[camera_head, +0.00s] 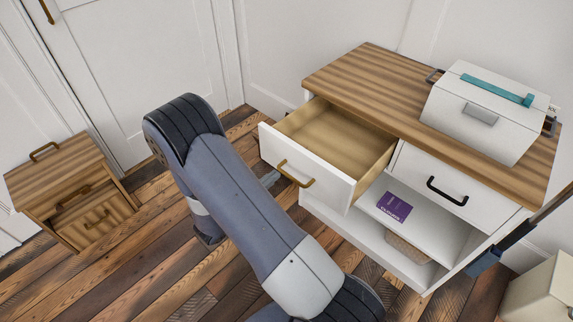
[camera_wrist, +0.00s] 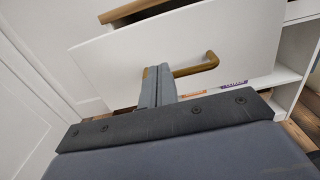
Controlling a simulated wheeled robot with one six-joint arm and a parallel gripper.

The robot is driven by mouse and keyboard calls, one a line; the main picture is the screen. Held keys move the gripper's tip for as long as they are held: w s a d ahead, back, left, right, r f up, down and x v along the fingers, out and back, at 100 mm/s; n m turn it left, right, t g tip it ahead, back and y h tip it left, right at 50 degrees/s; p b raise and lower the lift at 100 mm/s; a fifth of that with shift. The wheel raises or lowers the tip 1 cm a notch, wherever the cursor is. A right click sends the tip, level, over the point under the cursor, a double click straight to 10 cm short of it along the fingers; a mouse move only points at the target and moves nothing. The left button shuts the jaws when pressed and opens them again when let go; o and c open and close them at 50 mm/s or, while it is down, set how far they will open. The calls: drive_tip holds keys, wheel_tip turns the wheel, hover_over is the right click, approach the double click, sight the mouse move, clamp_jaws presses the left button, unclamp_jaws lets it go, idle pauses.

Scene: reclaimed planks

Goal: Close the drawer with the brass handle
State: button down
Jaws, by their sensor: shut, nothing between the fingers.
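The drawer with the brass handle (camera_head: 309,165) stands pulled out from the upper left of a white cabinet (camera_head: 329,82) with a wooden top. Its inside looks empty. The brass handle (camera_head: 294,174) is on its white front, and it also shows in the wrist view (camera_wrist: 197,66). My gripper (camera_wrist: 158,72) is shut and empty. In the head view my arm hides most of the gripper.
A second drawer with a black handle (camera_head: 447,191) is shut on the right. A purple box (camera_head: 395,207) lies on the open shelf below. A white box with a teal handle (camera_head: 487,108) stands on top. A small wooden cabinet (camera_head: 57,172) stands at left.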

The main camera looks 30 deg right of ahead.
sight(295, 160)
drive_tip(key=x, duration=0.6)
drive_tip(key=shift+w+d, duration=0.1)
drive_tip(key=shift+d, duration=0.25)
drive_tip(key=shift+d, duration=0.1)
drive_tip(key=b+x, duration=0.3)
drive_tip(key=x, duration=0.9)
drive_tip(key=b+x, duration=0.3)
drive_tip(key=x, duration=0.9)
drive_tip(key=shift+w+d+f+b, duration=0.1)
drive_tip(key=shift+d+f+b, duration=0.15)
drive_tip(key=shift+b, duration=0.1)
drive_tip(key=shift+w+d+r, duration=0.1)
drive_tip(key=shift+d, duration=0.1)
drive_tip(key=shift+d+r, duration=0.1)
drive_tip(key=shift+r, duration=0.15)
